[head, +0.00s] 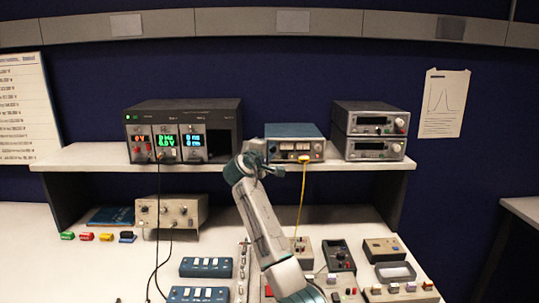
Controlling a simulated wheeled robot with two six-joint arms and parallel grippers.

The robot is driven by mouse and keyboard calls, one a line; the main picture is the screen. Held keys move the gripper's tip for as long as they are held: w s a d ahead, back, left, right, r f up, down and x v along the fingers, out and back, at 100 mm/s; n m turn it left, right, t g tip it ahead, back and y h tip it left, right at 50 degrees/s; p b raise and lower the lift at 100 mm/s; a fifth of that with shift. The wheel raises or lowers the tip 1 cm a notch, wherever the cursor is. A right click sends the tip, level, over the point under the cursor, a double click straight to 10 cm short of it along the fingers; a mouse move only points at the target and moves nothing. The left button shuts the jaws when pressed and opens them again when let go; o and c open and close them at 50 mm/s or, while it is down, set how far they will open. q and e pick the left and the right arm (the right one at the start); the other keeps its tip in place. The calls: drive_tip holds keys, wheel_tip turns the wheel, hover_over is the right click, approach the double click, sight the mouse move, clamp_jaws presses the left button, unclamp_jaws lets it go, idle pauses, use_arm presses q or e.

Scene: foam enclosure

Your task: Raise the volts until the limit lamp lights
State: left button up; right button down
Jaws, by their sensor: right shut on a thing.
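A blue-topped instrument (295,130) stands on the raised shelf, with a small front panel and a yellow plug (304,158) in it. My right arm reaches up from the bottom. My right gripper (268,165) is at the lower left of this panel, shut on what seems to be a knob there; the wrist hides it. A black rack unit (183,115) to the left shows red, green and blue lit digits, too small to read surely. I cannot make out a lit limit lamp. My left gripper is not in view.
Two stacked grey instruments (371,130) stand right of the blue one. A beige box (172,214) is on the bench below. Blue switch boxes (206,267) and small modules (383,250) cover the front. A yellow cable (299,205) and dark cables hang from the shelf.

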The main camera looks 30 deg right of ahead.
drive_tip(key=shift+f+m+y, duration=0.1)
drive_tip(key=shift+m+y, duration=0.2)
drive_tip(key=shift+m, duration=0.4)
drive_tip(key=shift+g, duration=0.3)
drive_tip(key=c, duration=1.2)
unclamp_jaws()
drive_tip(key=shift+c, duration=0.2)
drive_tip(key=shift+s+a, duration=0.1)
